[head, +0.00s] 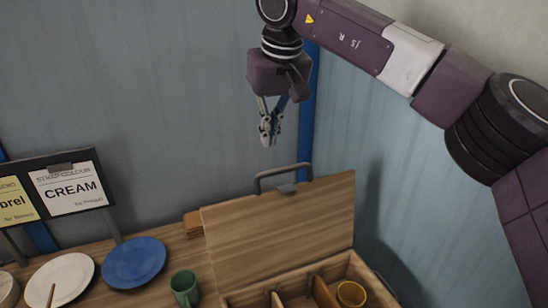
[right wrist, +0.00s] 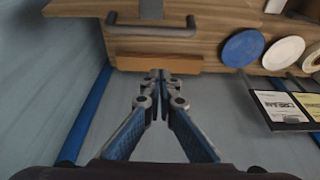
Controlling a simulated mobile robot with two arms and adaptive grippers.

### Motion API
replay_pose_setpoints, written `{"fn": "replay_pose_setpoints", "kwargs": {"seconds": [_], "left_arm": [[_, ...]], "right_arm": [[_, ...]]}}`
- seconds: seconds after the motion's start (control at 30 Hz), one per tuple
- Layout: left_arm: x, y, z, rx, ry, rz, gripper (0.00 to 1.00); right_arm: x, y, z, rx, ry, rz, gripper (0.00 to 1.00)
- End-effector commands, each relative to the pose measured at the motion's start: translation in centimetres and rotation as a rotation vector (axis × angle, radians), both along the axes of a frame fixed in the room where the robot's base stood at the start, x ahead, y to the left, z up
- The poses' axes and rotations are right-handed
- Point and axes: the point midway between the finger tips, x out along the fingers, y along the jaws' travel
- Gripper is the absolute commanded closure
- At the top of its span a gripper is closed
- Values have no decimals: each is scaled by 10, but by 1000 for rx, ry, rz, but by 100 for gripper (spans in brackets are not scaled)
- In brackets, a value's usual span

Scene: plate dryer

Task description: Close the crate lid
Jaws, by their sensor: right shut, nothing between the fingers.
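The wooden crate (head: 370,271) stands on the table at the lower middle of the head view. Its wooden lid (head: 285,225) is raised and leans back toward the wall, with a dark grey handle (head: 283,172) on its top edge. The handle also shows in the right wrist view (right wrist: 151,30). My right gripper (head: 266,142) is shut and empty, pointing down in the air above and slightly left of the handle, apart from it. In the right wrist view my right gripper (right wrist: 160,75) has its fingertips together. My left gripper is not in view.
Inside the crate are dividers and a yellow cup (head: 351,294). A green mug (head: 185,288), a blue plate (head: 134,262) and a white plate (head: 60,280) are to its left. Signs (head: 70,188) stand behind the plates. A wooden block (head: 193,223) lies behind the lid. Walls close the back and right.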

Motion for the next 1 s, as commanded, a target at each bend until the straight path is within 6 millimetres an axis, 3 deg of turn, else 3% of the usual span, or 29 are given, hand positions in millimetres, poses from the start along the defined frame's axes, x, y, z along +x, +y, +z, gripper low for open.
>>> {"fn": "replay_pose_setpoints", "kwargs": {"seconds": [0.23, 0.63, 1.0], "left_arm": [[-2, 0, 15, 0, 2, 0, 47], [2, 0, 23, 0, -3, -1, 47], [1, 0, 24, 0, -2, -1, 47]], "right_arm": [[14, 5, -48, 1, 3, 1, 100], [-18, -8, -46, 2, 0, -1, 100], [-23, -10, -47, 2, 0, -2, 100]]}}
